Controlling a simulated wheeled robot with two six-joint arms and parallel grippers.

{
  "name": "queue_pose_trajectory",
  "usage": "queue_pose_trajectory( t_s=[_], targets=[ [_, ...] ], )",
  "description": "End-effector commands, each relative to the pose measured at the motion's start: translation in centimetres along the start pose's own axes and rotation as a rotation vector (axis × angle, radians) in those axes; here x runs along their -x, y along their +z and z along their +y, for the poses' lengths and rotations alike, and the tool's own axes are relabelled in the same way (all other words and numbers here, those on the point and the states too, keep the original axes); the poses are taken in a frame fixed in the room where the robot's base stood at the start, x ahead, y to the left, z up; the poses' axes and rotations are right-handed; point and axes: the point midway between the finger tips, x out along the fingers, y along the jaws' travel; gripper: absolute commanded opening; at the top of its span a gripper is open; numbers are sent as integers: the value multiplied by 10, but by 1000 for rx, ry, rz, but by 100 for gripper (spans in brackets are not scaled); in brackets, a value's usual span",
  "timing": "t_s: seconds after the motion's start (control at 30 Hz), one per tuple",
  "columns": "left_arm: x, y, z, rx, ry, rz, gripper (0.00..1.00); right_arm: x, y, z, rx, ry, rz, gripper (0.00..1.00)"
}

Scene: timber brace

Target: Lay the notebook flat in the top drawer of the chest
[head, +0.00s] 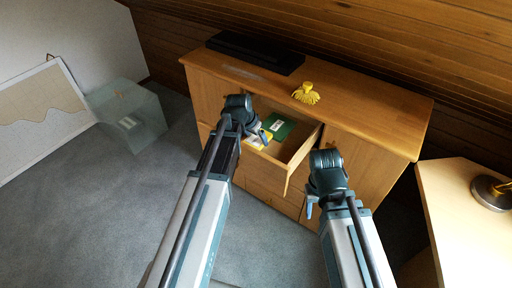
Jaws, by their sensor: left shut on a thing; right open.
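The chest (375,150) is a wooden cabinet with its top drawer (302,152) pulled open. A green notebook (286,123) with a white label shows within the drawer opening, towards its left and back. My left gripper (264,136) is at the left of the drawer, shut at the notebook's near left edge; the exact contact is too small to see. Whether the notebook touches the drawer floor I cannot tell. My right gripper (311,206) is open and empty, in front of the chest, right of the drawer front.
A yellow and white item (267,142) shows beside my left gripper at the drawer. A black flat object (255,52) and a yellow item (306,94) are on the chest top. A pale table (455,215) with a lamp base (492,190) stands right.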

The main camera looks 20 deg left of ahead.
Motion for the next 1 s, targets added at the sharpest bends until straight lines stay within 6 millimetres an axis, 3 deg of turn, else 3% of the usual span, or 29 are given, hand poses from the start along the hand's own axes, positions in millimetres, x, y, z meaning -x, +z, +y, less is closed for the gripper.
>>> queue_pose_trajectory(
  t_s=[0.37,0.8,0.83,0.9,1.0],
  targets=[
    [-34,14,0,0,0,0,20,-37,-2,-4,0,0,0,50],
    [-38,16,0,0,0,0,20,-40,-2,-4,0,0,0,50],
    [-37,16,0,0,0,0,88,-40,-2,-4,0,0,0,50],
    [-36,15,0,0,0,0,100,-39,-2,-4,0,0,0,50],
    [-36,15,0,0,0,0,100,-39,-2,-4,0,0,0,50]
  ],
)
